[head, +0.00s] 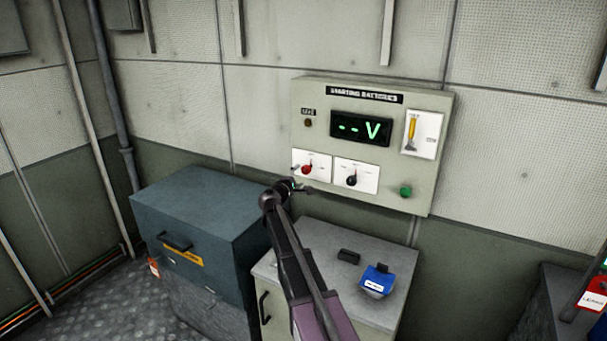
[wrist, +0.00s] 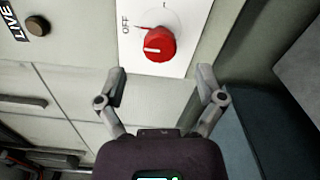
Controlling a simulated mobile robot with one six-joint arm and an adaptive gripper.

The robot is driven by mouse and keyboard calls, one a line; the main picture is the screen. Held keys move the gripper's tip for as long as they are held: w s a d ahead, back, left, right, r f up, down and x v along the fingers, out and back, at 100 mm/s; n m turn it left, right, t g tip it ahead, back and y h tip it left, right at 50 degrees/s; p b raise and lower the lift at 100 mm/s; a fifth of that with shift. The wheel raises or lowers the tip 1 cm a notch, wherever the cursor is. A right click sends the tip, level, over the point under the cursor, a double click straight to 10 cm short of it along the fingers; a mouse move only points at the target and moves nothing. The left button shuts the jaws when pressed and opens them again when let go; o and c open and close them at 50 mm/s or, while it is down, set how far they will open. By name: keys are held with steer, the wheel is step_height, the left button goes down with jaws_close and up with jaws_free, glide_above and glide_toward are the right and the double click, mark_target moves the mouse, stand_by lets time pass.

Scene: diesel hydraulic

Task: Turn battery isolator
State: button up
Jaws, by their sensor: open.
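The battery isolator is a red rotary knob (head: 306,169) on a white plate at the lower left of the starting batteries panel (head: 440,130). In the wrist view the red knob (wrist: 160,44) lies just beyond my fingertips, with a white pointer mark on it and an "OFF" label beside it. My gripper (head: 297,187) is in front of the panel, just below and left of the knob in the head view. In the wrist view my gripper (wrist: 161,78) is open and empty, its fingers spread to either side below the knob and apart from it.
A black knob (head: 352,180), a green button (head: 405,191), a yellow-handled switch (head: 412,131) and a display (head: 361,129) reading "--V" share the panel.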

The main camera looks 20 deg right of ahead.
steer(key=v, duration=0.6)
steer(key=shift+s+a, duration=0.2)
steer(key=shift+a, duration=0.05)
steer(key=shift+s, duration=0.1)
steer(key=s+a+f+m+g+y, duration=0.2)
steer(key=s+f+m+g+y, duration=0.15)
steer(key=s+f, duration=0.45)
steer(key=s+a+f+m+g+y, duration=0.3)
steer(key=s+f+m+g, duration=0.15)
steer(key=s, duration=0.55)
steer(key=s+a+f+m+g+y, duration=0.1)
steer(key=s+a+f+y, duration=0.2)
steer(key=s+a, duration=0.3)
steer(key=s+a+f+m+g+y, duration=0.1)
steer(key=s+a+f+g+y, duration=0.1)
steer(key=s+a, duration=0.5)
steer(key=s+f+y, duration=0.1)
steer(key=s+y, duration=0.1)
steer(key=shift+s+y, duration=0.25)
steer(key=shift+y, duration=0.1)
